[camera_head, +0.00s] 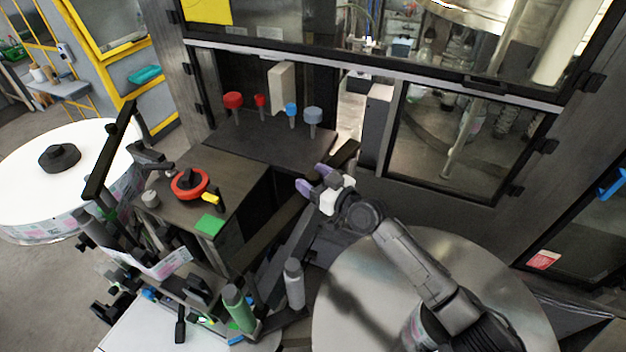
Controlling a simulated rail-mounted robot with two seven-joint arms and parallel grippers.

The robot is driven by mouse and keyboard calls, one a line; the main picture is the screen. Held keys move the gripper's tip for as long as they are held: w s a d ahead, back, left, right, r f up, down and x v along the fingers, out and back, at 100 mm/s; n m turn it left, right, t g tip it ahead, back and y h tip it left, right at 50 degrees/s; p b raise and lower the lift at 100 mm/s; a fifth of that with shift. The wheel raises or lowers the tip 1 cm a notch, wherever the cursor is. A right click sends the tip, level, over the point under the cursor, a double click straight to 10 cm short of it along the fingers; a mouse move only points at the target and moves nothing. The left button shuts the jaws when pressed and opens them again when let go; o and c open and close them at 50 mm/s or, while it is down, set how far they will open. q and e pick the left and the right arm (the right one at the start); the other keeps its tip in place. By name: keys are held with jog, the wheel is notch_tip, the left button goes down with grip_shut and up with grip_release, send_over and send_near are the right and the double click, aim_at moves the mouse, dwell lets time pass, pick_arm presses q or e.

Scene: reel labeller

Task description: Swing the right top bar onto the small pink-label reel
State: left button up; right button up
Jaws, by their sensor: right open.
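My right gripper (314,178), with purple fingertips, is open over the middle of the machine. A long dark bar, which looks like the right top bar (346,153), runs diagonally behind it. The fingertips overlap the bar in the picture; I cannot tell whether they touch it. The bar points away from the round metal plate (350,290) at the lower right. A small reel with a pinkish label (413,326) shows partly on that plate, mostly hidden under my right arm. My left gripper is out of view.
A large white reel (25,160) sits at the left, with another dark bar (110,150) near its edge.

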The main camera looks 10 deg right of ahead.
jog(key=shift+c, duration=0.4)
grip_shut()
